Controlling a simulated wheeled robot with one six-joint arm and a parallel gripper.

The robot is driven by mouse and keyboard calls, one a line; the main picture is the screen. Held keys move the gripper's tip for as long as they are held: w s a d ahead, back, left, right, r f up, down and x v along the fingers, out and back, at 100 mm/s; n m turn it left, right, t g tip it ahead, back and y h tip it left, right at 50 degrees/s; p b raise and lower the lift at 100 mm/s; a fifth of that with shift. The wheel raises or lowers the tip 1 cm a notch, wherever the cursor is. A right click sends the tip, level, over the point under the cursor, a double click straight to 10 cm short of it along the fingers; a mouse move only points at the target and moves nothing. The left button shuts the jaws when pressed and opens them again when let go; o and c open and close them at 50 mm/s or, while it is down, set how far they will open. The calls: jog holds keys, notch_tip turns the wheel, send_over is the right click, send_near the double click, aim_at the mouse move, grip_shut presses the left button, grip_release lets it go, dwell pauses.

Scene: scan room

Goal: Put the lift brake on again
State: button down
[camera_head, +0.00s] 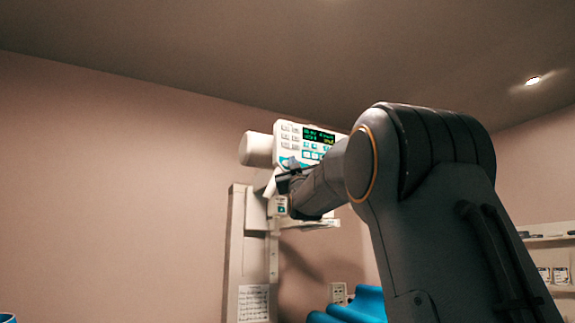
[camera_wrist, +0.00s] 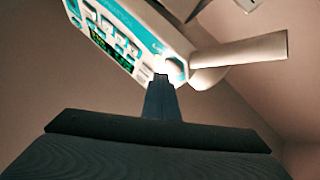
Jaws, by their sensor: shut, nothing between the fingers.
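A white machine head with a control panel (camera_head: 291,131) and a green-lit display (camera_head: 319,135) sits on a pale upright column (camera_head: 236,235). My gripper (camera_head: 281,180) is in front of the panel's lower left. In the wrist view my gripper (camera_wrist: 161,84) is shut and empty, its tips just below or at a bright, teal-edged round part (camera_wrist: 177,70) at the panel's end. I cannot tell whether they touch. A small white box with a teal mark (camera_head: 280,206) shows below the gripper. I cannot tell which part is the lift brake. My arm hides the panel's lower right.
A white cylinder (camera_head: 256,149) sticks out left of the panel, and a pale arm (camera_wrist: 240,52) extends right in the wrist view. A paper notice (camera_head: 253,303) is on the column. Blue seating (camera_head: 364,304) is low behind my arm. Shelves (camera_head: 552,240) are at right. The left wall side is clear.

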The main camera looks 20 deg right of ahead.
dwell(0.7)
jog(key=shift+w, duration=0.45)
jog(key=shift+w, duration=0.4)
dwell(0.5)
jog(key=shift+s+b, duration=0.15)
jog(key=shift+b, duration=0.25)
jog(key=shift+s+b, duration=0.6)
jog(key=shift+s, duration=0.1)
jog(key=shift+s+d+b, duration=0.1)
jog(key=shift+s+b, duration=1.7)
jog(key=shift+s, duration=0.7)
